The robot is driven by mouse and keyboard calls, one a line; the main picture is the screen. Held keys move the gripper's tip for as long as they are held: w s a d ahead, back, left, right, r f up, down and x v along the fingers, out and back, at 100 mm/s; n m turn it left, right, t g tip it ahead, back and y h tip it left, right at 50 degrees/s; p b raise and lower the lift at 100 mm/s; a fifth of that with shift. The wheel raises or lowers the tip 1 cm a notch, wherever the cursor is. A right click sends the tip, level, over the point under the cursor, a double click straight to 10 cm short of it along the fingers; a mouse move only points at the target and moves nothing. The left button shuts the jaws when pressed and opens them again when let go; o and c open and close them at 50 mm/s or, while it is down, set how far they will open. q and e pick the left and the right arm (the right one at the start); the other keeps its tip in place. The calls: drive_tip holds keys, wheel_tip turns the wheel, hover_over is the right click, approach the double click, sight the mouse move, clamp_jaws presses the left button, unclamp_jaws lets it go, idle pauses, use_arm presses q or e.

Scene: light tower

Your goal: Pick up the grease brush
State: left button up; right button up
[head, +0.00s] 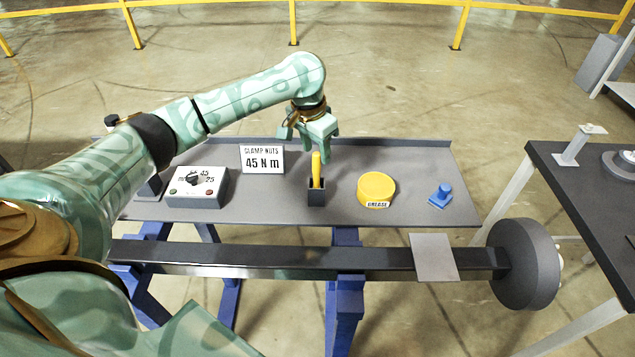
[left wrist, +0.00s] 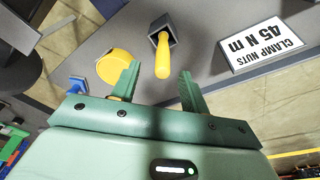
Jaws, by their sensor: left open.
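The grease brush (head: 316,168) stands upright with its yellow handle up in a small dark holder (head: 316,193) on the grey bench. Its lower end is hidden in the holder. In the left wrist view the yellow handle (left wrist: 162,56) points toward the gap between my fingers. My left gripper (head: 315,150) is open and empty, just above and behind the handle in the head view. In the left wrist view its two green fingers (left wrist: 160,88) are spread, with the handle end near the gap between them. My right gripper is not in view.
On the bench (head: 270,205), a yellow grease tin (head: 376,186) and a blue part (head: 441,195) stand right of the holder. A "CLAMP NUTS 45 N m" sign (head: 262,160) and a dial box (head: 197,187) stand left. A dark beam (head: 270,258) runs along the front.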

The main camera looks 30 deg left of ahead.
sight(316, 154)
use_arm(q)
drive_tip(key=f+b, duration=0.1)
drive_tip(key=f, duration=0.1)
drive_tip(key=w+f+b, duration=0.1)
drive_tip(key=f, duration=0.2)
drive_tip(key=shift+a+f+b, duration=0.1)
drive_tip(key=shift+f+b, duration=0.05)
drive_tip(key=shift+b, duration=0.25)
drive_tip(key=shift+s+r, duration=0.1)
drive_tip(key=shift+r, duration=0.1)
drive_tip(key=shift+c, duration=0.6)
clamp_jaws()
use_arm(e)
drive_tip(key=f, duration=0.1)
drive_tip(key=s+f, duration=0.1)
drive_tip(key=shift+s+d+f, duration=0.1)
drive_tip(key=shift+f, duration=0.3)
